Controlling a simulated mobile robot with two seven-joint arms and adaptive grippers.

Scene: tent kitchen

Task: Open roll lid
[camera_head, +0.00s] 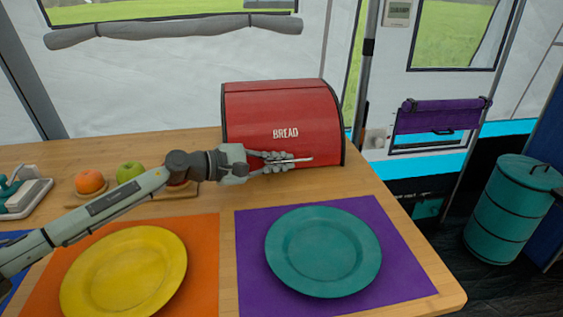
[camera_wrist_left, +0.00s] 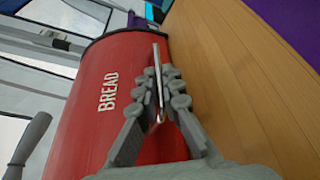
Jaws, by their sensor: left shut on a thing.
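A red bread box (camera_head: 260,110) with a roll lid and the word BREAD stands at the back of the wooden table; its lid looks closed. A metal handle (camera_head: 300,159) sits low on the lid's front. My left gripper (camera_head: 278,161) is at this handle, its fingers shut on it. In the left wrist view the red lid (camera_wrist_left: 85,125) fills the middle, and the handle (camera_wrist_left: 157,75) runs between the fingertips of my left gripper (camera_wrist_left: 163,88). My right gripper is in neither view.
A teal plate (camera_head: 323,250) on a purple mat (camera_head: 408,275) and a yellow plate (camera_head: 125,275) on an orange mat (camera_head: 205,245) lie in front. An orange (camera_head: 89,181) and a green apple (camera_head: 130,172) are behind my left arm. Bare table lies right of the box.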

